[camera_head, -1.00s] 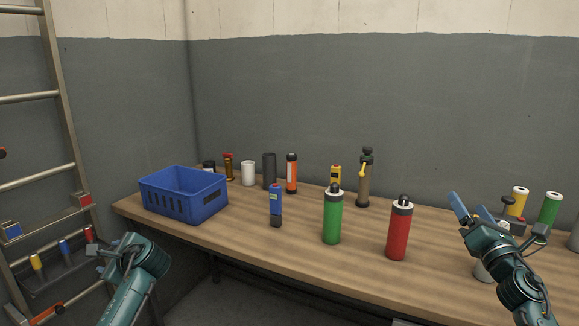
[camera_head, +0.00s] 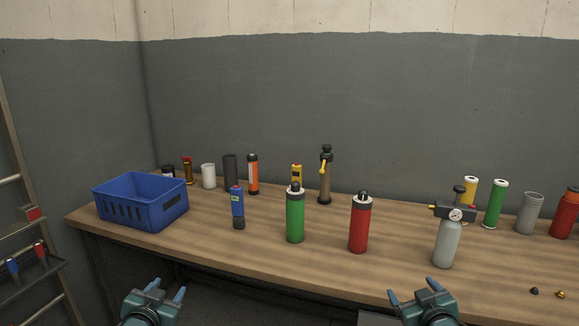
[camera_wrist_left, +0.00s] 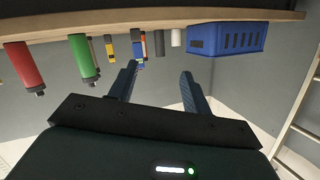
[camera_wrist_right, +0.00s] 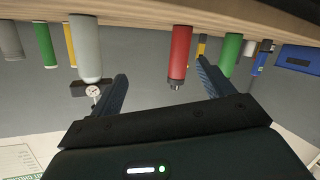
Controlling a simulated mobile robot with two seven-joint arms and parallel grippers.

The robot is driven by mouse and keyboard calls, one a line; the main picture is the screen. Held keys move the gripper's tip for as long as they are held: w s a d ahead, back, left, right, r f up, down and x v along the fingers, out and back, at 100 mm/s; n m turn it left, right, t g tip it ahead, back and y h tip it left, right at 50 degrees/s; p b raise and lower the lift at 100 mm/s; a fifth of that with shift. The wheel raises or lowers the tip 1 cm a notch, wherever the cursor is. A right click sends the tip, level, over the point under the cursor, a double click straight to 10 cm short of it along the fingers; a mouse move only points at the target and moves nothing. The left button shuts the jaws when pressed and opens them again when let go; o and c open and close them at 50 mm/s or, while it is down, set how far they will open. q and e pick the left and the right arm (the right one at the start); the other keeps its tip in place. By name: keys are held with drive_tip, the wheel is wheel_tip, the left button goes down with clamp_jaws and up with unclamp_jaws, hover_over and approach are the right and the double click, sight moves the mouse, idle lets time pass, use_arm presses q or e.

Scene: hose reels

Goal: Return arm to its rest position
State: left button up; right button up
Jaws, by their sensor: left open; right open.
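My left gripper (camera_head: 167,290) is at the bottom left of the head view, in front of the table edge, open and empty. Its spread fingers (camera_wrist_left: 160,82) also show in the left wrist view with nothing between them. My right gripper (camera_head: 408,297) is at the bottom right of the head view, in front of the table edge, open and empty. Its fingers (camera_wrist_right: 162,80) show apart in the right wrist view. Both grippers are clear of the objects on the wooden table (camera_head: 330,265).
On the table stand a blue crate (camera_head: 165,216), a green bottle (camera_head: 295,218), a red bottle (camera_head: 359,226) and a grey cylinder with a gauge (camera_head: 446,243). Several other cylinders stand behind and at right. A ladder (camera_head: 12,180) and small rack (camera_head: 35,265) are at left.

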use_arm(q)
drive_tip(key=s+d+f+g+h, duration=0.1)
drive_tip(key=s+d+f, duration=0.3)
drive_tip(key=s, duration=0.6)
drive_tip(key=s+d+f+g+h, duration=0.1)
drive_tip(key=s+d+f, duration=0.4)
drive_tip(key=s, duration=0.6)
drive_tip(key=s+d+f+g+h, duration=0.1)
drive_tip(key=s+d+f+g, duration=0.2)
drive_tip(key=s, duration=0.7)
wheel_tip(320, 180, down, 3)
drive_tip(key=shift+s+d+r+n, duration=0.15)
drive_tip(key=shift+s+d+n, duration=0.25)
drive_tip(key=shift+d, duration=0.6)
use_arm(e)
drive_tip(key=s+a+f+g+y, duration=0.1)
drive_tip(key=s+a+f, duration=0.3)
drive_tip(key=s, duration=0.6)
drive_tip(key=s+a+f+g+y, duration=0.1)
drive_tip(key=s+a+f, duration=0.4)
drive_tip(key=s, duration=0.6)
drive_tip(key=s+a+f+g+y, duration=0.1)
drive_tip(key=s+a+f, duration=0.4)
drive_tip(key=s, duration=0.5)
drive_tip(key=shift+s+f+m+g, duration=0.3)
drive_tip(key=shift+s+f+g, duration=0.1)
drive_tip(key=shift+g, duration=0.5)
